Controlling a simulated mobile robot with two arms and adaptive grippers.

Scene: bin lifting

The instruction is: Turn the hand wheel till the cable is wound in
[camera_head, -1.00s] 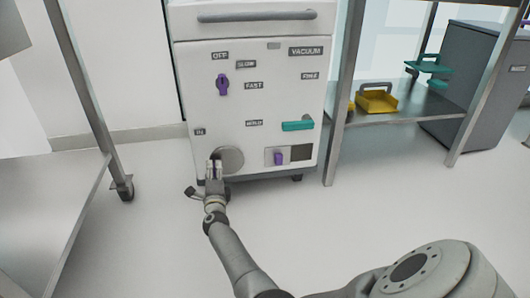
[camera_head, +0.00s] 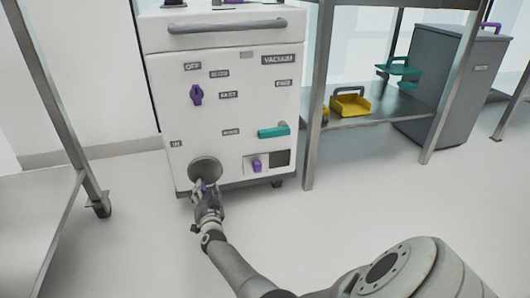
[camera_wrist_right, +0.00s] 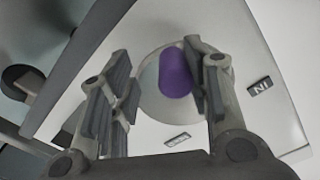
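The hand wheel is a grey disc (camera_head: 205,168) low on the left of the white machine's front. Its purple knob (camera_wrist_right: 175,72) shows in the right wrist view, standing out from the disc (camera_wrist_right: 150,95). My right gripper (camera_head: 205,190) is at the lower edge of the wheel in the head view. In the right wrist view its two fingers (camera_wrist_right: 160,90) are apart, with the knob between them, close to the right-hand finger; contact cannot be told. No cable can be made out. My left gripper is not in view.
The white machine (camera_head: 225,75) also has a purple switch (camera_head: 196,95), a teal handle (camera_head: 273,132) and a small purple knob (camera_head: 257,166). A metal table (camera_head: 40,215) stands at left. A shelf (camera_head: 375,112) at right holds a yellow tray (camera_head: 350,103). A grey cabinet (camera_head: 450,85) stands beyond.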

